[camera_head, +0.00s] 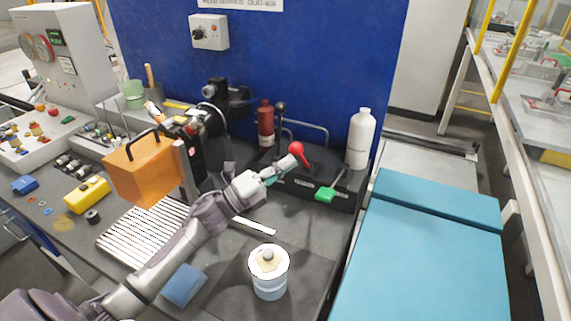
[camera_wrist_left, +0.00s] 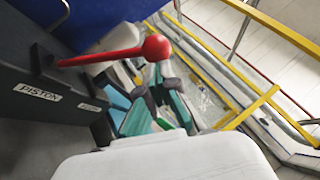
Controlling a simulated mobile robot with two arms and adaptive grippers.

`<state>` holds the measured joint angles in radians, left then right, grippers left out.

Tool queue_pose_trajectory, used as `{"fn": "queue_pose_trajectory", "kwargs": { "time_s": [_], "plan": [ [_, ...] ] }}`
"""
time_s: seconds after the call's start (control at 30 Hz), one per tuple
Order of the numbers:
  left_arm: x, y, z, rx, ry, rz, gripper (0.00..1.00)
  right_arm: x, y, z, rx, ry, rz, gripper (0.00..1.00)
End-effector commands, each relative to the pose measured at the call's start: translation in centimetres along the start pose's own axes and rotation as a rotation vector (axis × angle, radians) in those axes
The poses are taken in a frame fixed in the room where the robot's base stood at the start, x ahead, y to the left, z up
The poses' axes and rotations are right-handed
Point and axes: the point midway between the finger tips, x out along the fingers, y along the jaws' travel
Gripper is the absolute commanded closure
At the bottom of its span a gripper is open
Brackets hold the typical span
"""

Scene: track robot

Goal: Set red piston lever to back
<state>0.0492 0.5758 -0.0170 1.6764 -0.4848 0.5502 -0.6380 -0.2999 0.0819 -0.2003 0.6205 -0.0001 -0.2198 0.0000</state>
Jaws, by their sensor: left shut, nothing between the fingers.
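The red piston lever (camera_head: 296,148) stands on the black control box in the middle of the head view, its round knob uppermost. In the left wrist view the red lever (camera_wrist_left: 155,47) reaches from a slot beside a label reading PISTON. My left gripper (camera_head: 290,163) is shut and empty, close beside the lever at its lower left in the head view. In the left wrist view the gripper's fingers (camera_wrist_left: 155,95) lie just below the red knob; I cannot tell whether they touch it. My right gripper is not in view.
A green-handled lever (camera_head: 325,194) and a black-knobbed lever (camera_head: 281,106) are on the same box. A white bottle (camera_head: 360,140) and a red bottle (camera_head: 265,125) stand nearby. An orange block (camera_head: 145,172) is left of my arm; a white-blue can (camera_head: 269,275) stands in front.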

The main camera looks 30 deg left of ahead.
Motion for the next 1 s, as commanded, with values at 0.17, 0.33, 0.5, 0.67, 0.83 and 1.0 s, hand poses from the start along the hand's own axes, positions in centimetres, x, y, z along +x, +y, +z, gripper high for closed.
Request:
{"fn": "queue_pose_trajectory", "kwargs": {
  "time_s": [0.17,0.33,0.5,0.67,0.83,1.0],
  "plan": [
    [0.3,-0.5,0.3,-0.009,0.0,0.015,1.0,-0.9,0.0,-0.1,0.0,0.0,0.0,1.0],
    [1.3,-1.4,0.9,-0.04,0.001,0.065,1.0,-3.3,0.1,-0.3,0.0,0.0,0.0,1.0],
    [2.9,-2.3,2.1,-0.095,0.001,0.154,1.0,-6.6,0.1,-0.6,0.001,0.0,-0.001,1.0],
    [4.7,-2.4,3.2,-0.156,-0.001,0.235,1.0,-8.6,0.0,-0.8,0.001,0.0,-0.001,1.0],
    [6.7,-2.0,4.6,-0.153,-0.002,0.229,1.0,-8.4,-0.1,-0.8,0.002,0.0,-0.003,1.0],
    [8.6,-1.6,5.8,-0.153,-0.001,0.229,1.0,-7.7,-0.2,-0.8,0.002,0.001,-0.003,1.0]
  ]
}}
